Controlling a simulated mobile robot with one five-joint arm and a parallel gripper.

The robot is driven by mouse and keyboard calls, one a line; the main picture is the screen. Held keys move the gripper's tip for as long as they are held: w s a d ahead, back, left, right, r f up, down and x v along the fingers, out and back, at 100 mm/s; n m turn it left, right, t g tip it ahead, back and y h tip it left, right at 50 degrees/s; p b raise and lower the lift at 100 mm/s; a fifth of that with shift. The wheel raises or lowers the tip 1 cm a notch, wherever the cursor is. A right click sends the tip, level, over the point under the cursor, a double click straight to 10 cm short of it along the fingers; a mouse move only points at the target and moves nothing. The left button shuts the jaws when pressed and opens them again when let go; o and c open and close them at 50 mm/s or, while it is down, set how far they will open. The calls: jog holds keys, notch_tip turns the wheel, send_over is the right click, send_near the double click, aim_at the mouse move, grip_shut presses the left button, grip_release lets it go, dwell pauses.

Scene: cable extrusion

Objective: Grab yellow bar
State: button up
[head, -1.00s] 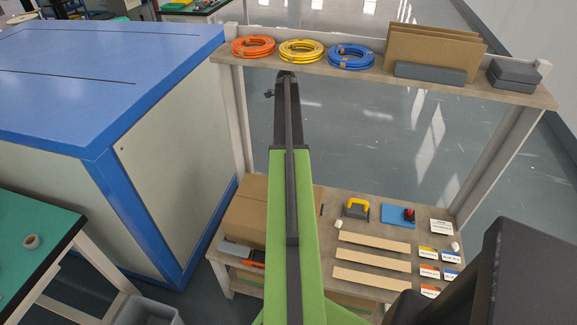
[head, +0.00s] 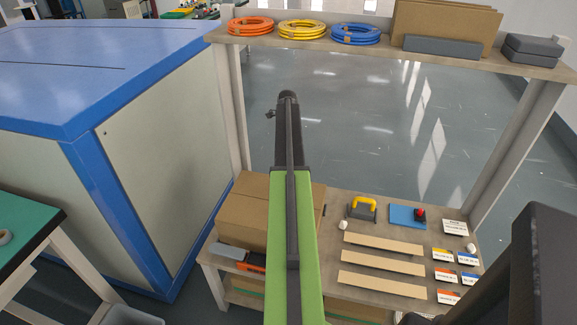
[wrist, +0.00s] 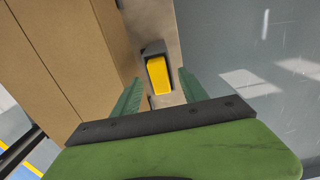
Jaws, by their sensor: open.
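The yellow bar (head: 364,203) is a handle-shaped piece on a dark grey holder (head: 362,215) on the bench, right of my arm in the head view. In the wrist view, the yellow bar (wrist: 159,75) shows between the green fingers of my gripper (wrist: 160,88), with the dark holder (wrist: 153,49) behind it. My gripper is open, with one finger to each side of the bar in the picture. I see no contact, and the height gap is hard to tell. My gripper does not show clearly in the head view.
A cardboard box (head: 237,208) stands left of the bar, and its side (wrist: 62,55) fills the wrist view's left. A blue plate (head: 402,216) with a red-topped piece lies right of the bar. Wooden strips (head: 383,263) lie in front. A shelf (head: 300,47) with cable coils spans above.

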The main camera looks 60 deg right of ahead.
jog(key=shift+f+b, duration=0.3)
jog(key=shift+f, duration=0.6)
jog(key=shift+r, duration=0.15)
jog(key=shift+c, duration=0.4)
grip_shut()
jog(key=shift+r+p, duration=0.15)
jog(key=shift+p, duration=0.15)
notch_tip(320, 180, up, 4)
jog(key=p, duration=0.4)
jog(key=shift+r, duration=0.1)
jog(key=s+d+r+p, duration=0.4)
jog(key=s+r+p, duration=0.2)
jog(key=s, duration=0.5)
jog(key=shift+d+r+p, duration=0.15)
jog(key=shift+r+p, duration=0.15)
jog(key=shift+p, duration=0.1)
